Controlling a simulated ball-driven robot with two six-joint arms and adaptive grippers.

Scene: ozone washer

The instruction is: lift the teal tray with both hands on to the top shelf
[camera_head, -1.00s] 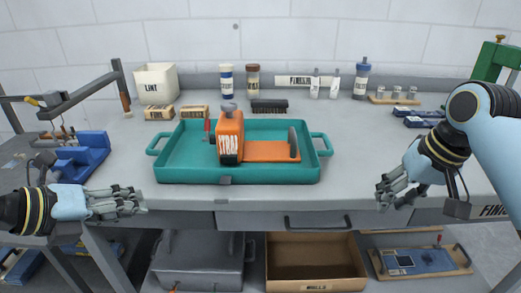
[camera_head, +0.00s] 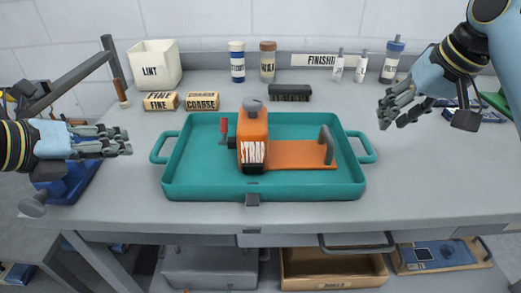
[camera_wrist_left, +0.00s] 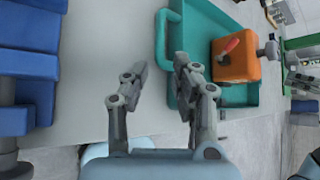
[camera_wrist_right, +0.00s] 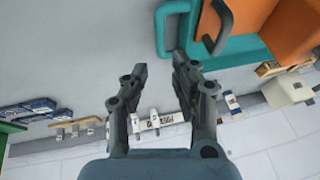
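The teal tray (camera_head: 215,187) sits flat on the grey bench, with a loop handle at each end. An orange strapping tool (camera_head: 253,140) marked STRAP, with an orange base plate and a dark handle, rests in it. My left gripper (camera_head: 128,142) is open and empty, left of the tray's left handle (camera_head: 160,148) and apart from it. That handle also shows in the left wrist view (camera_wrist_left: 161,38). My right gripper (camera_head: 385,112) is open and empty, above and right of the right handle (camera_head: 367,147), which also shows in the right wrist view (camera_wrist_right: 162,30). The top shelf cannot be made out.
A LINT bin (camera_head: 155,65), FINE and COARSE blocks (camera_head: 202,101), a brush (camera_head: 290,93) and several bottles stand behind the tray. A blue device (camera_head: 72,190) is at the left. A grey case (camera_head: 210,268) and a brown box (camera_head: 332,268) sit below.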

